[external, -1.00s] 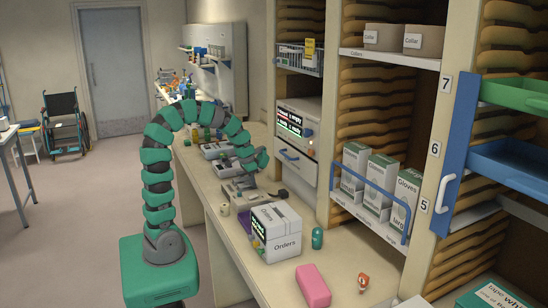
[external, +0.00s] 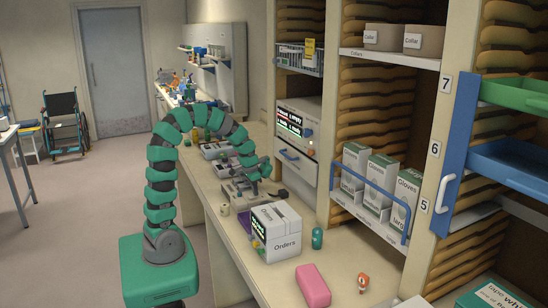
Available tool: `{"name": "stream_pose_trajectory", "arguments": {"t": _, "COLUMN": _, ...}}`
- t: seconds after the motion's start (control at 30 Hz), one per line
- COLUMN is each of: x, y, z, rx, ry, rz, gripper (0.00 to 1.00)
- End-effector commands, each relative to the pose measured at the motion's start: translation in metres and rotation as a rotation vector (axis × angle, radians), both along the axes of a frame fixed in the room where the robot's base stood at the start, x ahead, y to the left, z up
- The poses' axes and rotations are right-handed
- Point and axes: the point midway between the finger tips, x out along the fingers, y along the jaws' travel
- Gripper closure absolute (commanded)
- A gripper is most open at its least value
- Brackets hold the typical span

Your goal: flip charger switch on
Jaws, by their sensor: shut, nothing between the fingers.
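A grey charger-like unit (external: 233,194) sits on the bench below the end of my arm. Its switch is too small to make out, so I cannot tell its position. My gripper (external: 254,187) is low over the unit's right part, shut and empty. I cannot tell whether the fingertips touch it. Another grey unit (external: 213,152) sits farther back on the bench, partly behind my arm.
An Orders box (external: 286,242) stands nearer on the bench, with a teal bottle (external: 317,239) and a pink block (external: 313,286) nearby. A small cream cylinder (external: 224,209) stands near the front edge. Shelving with glove boxes (external: 380,186) rises on the right.

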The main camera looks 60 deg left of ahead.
Motion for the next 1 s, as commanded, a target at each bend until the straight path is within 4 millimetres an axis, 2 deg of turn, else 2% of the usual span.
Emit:
{"name": "stream_pose_trajectory", "arguments": {"t": 0.33, "x": -0.002, "y": 0.000, "z": -0.005, "rx": -0.001, "ry": 0.029, "rz": 0.000, "gripper": 1.00}}
{"name": "stream_pose_trajectory", "arguments": {"t": 0.7, "x": -0.017, "y": -0.001, "z": -0.006, "rx": -0.004, "ry": 0.038, "rz": -0.002, "gripper": 1.00}}
{"name": "stream_pose_trajectory", "arguments": {"t": 1.0, "x": -0.019, "y": -0.001, "z": -0.005, "rx": -0.004, "ry": 0.037, "rz": -0.002, "gripper": 1.00}}
